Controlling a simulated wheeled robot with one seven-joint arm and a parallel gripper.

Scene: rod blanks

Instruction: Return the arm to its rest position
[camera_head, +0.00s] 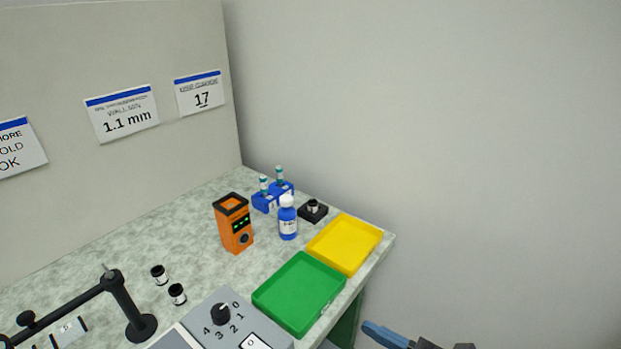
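A blue and dark part of my arm's end, which looks like my gripper (388,336), shows at the bottom edge, right of centre. It is off the bench, to the right of the green tray. Most of it is cut off by the frame, so I cannot tell whether its fingers are open or shut. I see nothing held in the visible part.
The bench (130,245) carries a green tray (299,291), a yellow tray (345,243), an orange device (233,223), a blue bottle (288,221), a grey dial box (226,322) and a black jointed stand (124,304). Clear space lies right of the bench.

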